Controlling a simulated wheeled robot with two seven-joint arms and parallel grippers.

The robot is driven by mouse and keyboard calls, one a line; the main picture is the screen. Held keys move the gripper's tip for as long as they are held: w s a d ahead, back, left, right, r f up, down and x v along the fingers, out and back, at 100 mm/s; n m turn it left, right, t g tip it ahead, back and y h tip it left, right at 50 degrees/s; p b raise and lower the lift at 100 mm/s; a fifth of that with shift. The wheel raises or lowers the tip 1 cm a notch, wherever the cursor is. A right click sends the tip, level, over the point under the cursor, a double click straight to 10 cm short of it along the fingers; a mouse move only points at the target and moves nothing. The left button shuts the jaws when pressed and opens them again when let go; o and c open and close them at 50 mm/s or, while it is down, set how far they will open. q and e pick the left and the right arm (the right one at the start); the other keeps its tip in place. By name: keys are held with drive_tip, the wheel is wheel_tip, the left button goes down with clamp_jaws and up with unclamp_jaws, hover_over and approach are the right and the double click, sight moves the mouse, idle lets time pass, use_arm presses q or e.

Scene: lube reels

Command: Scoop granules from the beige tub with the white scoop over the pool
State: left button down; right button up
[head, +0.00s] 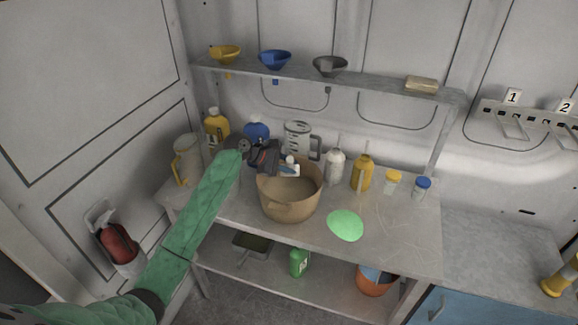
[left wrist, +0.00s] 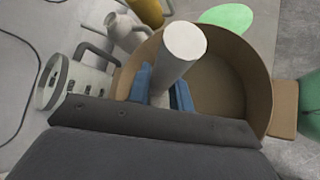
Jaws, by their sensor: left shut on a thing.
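The beige tub (head: 290,211) stands open on the bench, and its rim and inner wall also show in the left wrist view (left wrist: 261,85). My left gripper (head: 280,166) is over the tub's back-left rim and shut on the white scoop (head: 290,169). I cannot make out granules in the tub. The bright green pool (head: 345,225) lies flat on the bench, right of the tub. My right gripper is not in view.
A clear measuring jug (head: 298,138), a white bottle (head: 335,166) and a yellow bottle (head: 362,173) stand behind the tub. A pale jug (head: 187,160) stands at the left. A shelf (head: 375,82) with funnels runs above. The bench is bare right of the pool.

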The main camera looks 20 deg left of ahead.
sight(288, 158)
use_arm(q)
drive_tip(key=shift+r, duration=0.6)
drive_tip(key=shift+s, duration=0.1)
drive_tip(key=shift+s+d+r+m+t, duration=0.25)
drive_tip(key=shift+s+r+m+t, duration=0.3)
drive_tip(key=shift+s+r+t, duration=0.35)
drive_tip(key=shift+s+d+r+m+t, duration=0.2)
drive_tip(key=shift+s+r+m+t, duration=0.4)
drive_tip(key=shift+r, duration=0.45)
drive_tip(key=shift+r+p, duration=0.35)
drive_tip(key=shift+s+d+r+m+t+p, duration=0.1)
drive_tip(key=shift+s+r+m+t+p, duration=0.15)
drive_tip(key=shift+r, duration=0.45)
drive_tip(key=shift+s+d+r+m+t+p, duration=0.15)
drive_tip(key=shift+s+r+p, duration=0.15)
drive_tip(key=shift+r, duration=0.4)
drive_tip(key=shift+s+r+t, duration=0.15)
drive_tip(key=shift+r, duration=0.35)
drive_tip(key=shift+s+r+t, duration=0.15)
drive_tip(key=shift+r, duration=0.35)
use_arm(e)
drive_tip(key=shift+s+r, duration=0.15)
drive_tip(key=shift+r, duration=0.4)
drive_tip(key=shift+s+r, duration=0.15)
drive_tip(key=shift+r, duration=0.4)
